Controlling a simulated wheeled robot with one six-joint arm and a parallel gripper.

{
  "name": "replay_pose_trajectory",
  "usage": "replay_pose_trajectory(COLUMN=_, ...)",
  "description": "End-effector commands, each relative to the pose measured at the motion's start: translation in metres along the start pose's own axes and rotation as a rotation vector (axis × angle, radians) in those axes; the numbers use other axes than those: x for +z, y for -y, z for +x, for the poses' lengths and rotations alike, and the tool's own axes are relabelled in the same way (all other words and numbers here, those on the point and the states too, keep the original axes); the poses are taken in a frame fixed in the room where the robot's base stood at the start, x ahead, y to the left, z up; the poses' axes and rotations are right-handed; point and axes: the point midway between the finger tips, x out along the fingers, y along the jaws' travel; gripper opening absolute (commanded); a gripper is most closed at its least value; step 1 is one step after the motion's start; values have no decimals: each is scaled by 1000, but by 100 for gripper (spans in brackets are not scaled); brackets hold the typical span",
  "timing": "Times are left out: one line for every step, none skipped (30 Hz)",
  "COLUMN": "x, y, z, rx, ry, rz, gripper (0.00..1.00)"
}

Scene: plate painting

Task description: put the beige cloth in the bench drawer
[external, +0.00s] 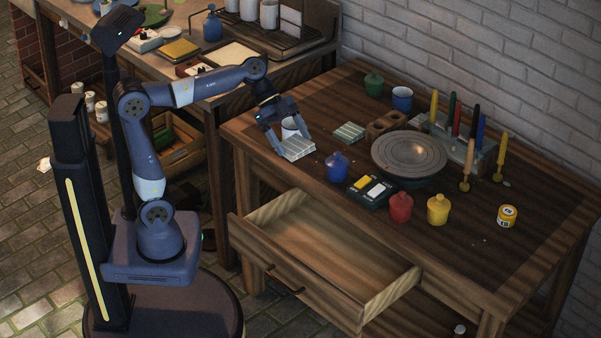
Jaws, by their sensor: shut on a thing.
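The pale beige striped folded cloth (298,150) is at the left front part of the bench top. My gripper (290,142) is over it, pointing down, with its fingers shut on it. Whether the cloth rests on the bench or is slightly raised, I cannot tell. The bench drawer (272,258) is pulled open below the front edge of the bench, and its visible inside looks empty.
A green striped cloth (349,132), a blue jar (337,166) and a dark palette box (371,190) are close by on the right. A grey turntable (409,154) and a brush rack (450,143) stand farther right.

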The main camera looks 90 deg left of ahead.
Motion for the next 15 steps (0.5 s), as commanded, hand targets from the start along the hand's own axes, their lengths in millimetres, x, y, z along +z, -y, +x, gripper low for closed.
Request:
replay_pose_trajectory(x=8, y=-1, z=8, rx=2, ry=2, rz=-3, gripper=50)
replay_pose_trajectory(x=13, y=-1, z=12, rx=3, ry=3, rz=-5, gripper=50)
replay_pose_trajectory(x=22, y=0, z=22, rx=3, ry=3, rz=-5, gripper=50)
replay_pose_trajectory(x=29, y=-1, z=28, rx=4, ry=4, rz=-6, gripper=50)
replay_pose_trajectory(x=36, y=-1, z=34, rx=4, ry=4, rz=-6, gripper=50)
replay_pose_trajectory(x=47, y=-1, z=46, rx=5, ry=4, rz=-8, gripper=50)
replay_pose_trajectory(x=55, y=-1, z=53, rx=4, ry=4, rz=-7, gripper=50)
replay_pose_trajectory(x=65, y=-1, z=63, rx=5, ry=5, rz=-9, gripper=50)
replay_pose_trajectory(x=78, y=-1, z=76, rx=6, ry=6, rz=-11, gripper=50)
replay_pose_trajectory(x=88, y=-1, z=86, rx=6, ry=7, rz=-11, gripper=50)
replay_pose_trajectory(x=97, y=-2, z=95, rx=6, ry=6, rz=-12, gripper=50)
replay_pose_trajectory(x=110, y=-2, z=108, rx=7, ry=7, rz=-11, gripper=50)
replay_pose_trajectory(x=119, y=-1, z=118, rx=7, ry=7, rz=-12, gripper=50)
replay_pose_trajectory(x=127, y=-1, z=126, rx=5, ry=6, rz=-12, gripper=50)
replay_pose_trajectory(x=136, y=-1, z=135, rx=4, ry=6, rz=-11, gripper=50)
